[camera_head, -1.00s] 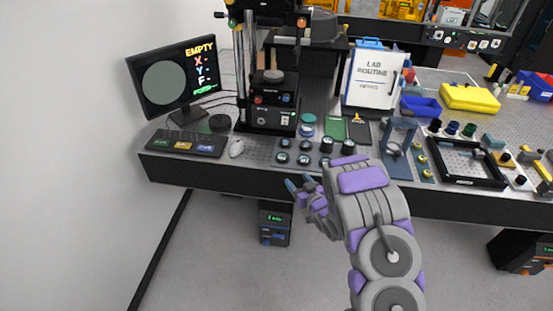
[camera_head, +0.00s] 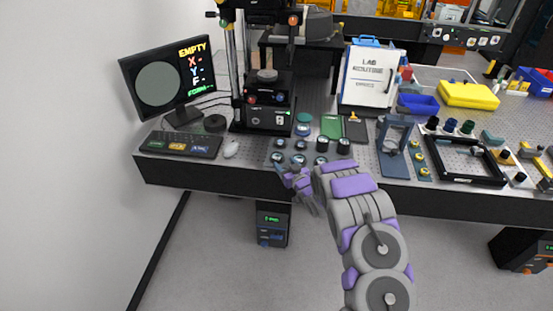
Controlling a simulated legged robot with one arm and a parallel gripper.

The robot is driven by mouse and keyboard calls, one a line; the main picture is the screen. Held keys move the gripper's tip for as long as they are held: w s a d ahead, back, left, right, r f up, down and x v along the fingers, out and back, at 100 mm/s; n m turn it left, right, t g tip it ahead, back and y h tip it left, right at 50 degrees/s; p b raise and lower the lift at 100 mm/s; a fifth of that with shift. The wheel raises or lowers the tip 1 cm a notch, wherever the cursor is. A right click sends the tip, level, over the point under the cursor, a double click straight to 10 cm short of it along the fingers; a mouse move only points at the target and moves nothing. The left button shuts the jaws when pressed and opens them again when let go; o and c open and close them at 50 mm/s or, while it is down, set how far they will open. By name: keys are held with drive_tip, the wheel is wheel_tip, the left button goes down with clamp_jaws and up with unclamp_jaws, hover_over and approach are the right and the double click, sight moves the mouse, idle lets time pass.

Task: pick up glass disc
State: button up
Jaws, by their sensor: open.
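Several small round pieces with dark rims sit in rows on the perforated table near its front edge. One pale-topped disc (camera_head: 279,143) is in the back row at the left, and another disc (camera_head: 278,157) is in front of it. I cannot tell for sure which one is the glass disc. My gripper (camera_head: 284,171) is open at the table's front edge, just below the front-row discs in the picture. Its fingertips are small and partly hide the edge there. No disc shows between the fingers.
The black instrument stand (camera_head: 268,115) rises behind the discs. A blue upright frame (camera_head: 394,140) and black square frame (camera_head: 467,160) stand to the right. A green pad (camera_head: 331,126) lies behind the discs.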

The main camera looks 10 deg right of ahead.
sight(279, 160)
drive_tip(key=shift+w+d+f, duration=0.2)
drive_tip(key=shift+w+d, duration=0.1)
drive_tip(key=shift+w, duration=0.4)
drive_tip(key=w+a, duration=0.1)
drive_tip(key=a, duration=0.1)
drive_tip(key=w+b, duration=0.1)
drive_tip(key=shift+w+a+f, duration=0.25)
drive_tip(key=shift+w+a, duration=0.05)
drive_tip(key=shift+a, duration=0.1)
drive_tip(key=shift+w+a, duration=0.3)
drive_tip(key=shift+a, duration=0.05)
drive_tip(key=shift+d, duration=0.85)
drive_tip(key=shift+c, duration=0.3)
drive_tip(key=shift+d+f, duration=0.1)
drive_tip(key=shift+d, duration=0.05)
drive_tip(key=shift+c, duration=0.6)
drive_tip(key=c, duration=0.3)
drive_tip(key=shift+a, duration=0.65)
drive_tip(key=shift+c, duration=1.3)
